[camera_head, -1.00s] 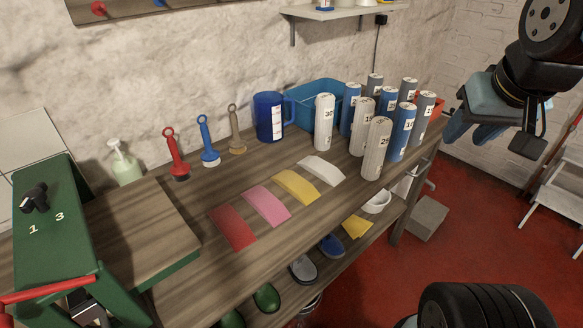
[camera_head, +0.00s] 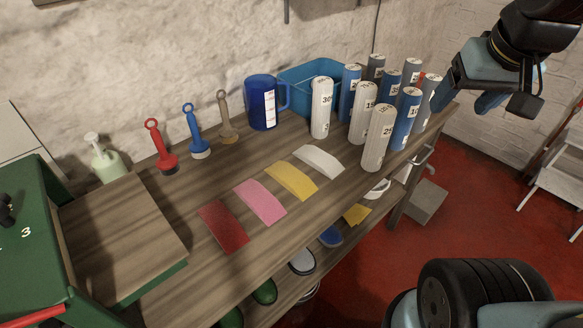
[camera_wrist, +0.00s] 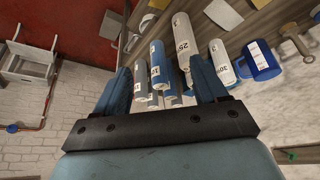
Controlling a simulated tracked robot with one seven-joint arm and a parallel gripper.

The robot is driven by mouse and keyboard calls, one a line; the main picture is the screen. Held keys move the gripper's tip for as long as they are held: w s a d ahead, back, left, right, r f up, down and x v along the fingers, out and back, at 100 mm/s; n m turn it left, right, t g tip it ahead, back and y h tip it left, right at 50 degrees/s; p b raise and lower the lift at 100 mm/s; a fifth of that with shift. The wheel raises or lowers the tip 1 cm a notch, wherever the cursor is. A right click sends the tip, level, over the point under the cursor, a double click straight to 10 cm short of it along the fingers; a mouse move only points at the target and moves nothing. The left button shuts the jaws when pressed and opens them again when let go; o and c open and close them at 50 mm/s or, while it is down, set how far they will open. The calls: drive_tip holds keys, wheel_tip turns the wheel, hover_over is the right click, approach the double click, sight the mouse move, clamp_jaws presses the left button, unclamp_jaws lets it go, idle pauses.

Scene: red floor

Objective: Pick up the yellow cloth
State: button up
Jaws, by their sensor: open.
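The yellow cloth (camera_head: 291,181) lies on the wooden workbench, between a pink cloth (camera_head: 260,202) and a white cloth (camera_head: 319,161). A red cloth (camera_head: 223,227) lies at the left end of this row. Another small yellow piece (camera_head: 356,214) lies on the lower shelf. My gripper (camera_head: 478,103) is at the upper right, above the bench's right end and apart from the yellow cloth. In the wrist view my gripper (camera_wrist: 165,82) is open and empty, with several cylinders beyond its fingers.
Several numbered cylinders (camera_head: 379,138) stand between the cloths and my gripper. A blue jug (camera_head: 262,103), a blue bin (camera_head: 308,76) and brushes (camera_head: 195,132) stand along the wall. A green-edged box (camera_head: 120,235) is at the left. A white step stool (camera_head: 560,168) stands at the right.

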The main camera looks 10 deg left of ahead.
drive_tip(key=o, duration=0.3)
drive_tip(key=w+a, duration=0.1)
drive_tip(key=a, duration=0.1)
drive_tip(key=w+a+f+n+g, duration=0.1)
drive_tip(key=w+a, duration=0.1)
drive_tip(key=w+a+f+n, duration=0.1)
drive_tip(key=w+a, duration=0.1)
drive_tip(key=shift+g, duration=0.4)
drive_tip(key=n+g, duration=0.3)
drive_tip(key=n, duration=0.4)
hover_over(290, 174)
wheel_tip(290, 174, down, 13)
wheel_tip(290, 174, down, 13)
drive_tip(key=shift+f, duration=0.1)
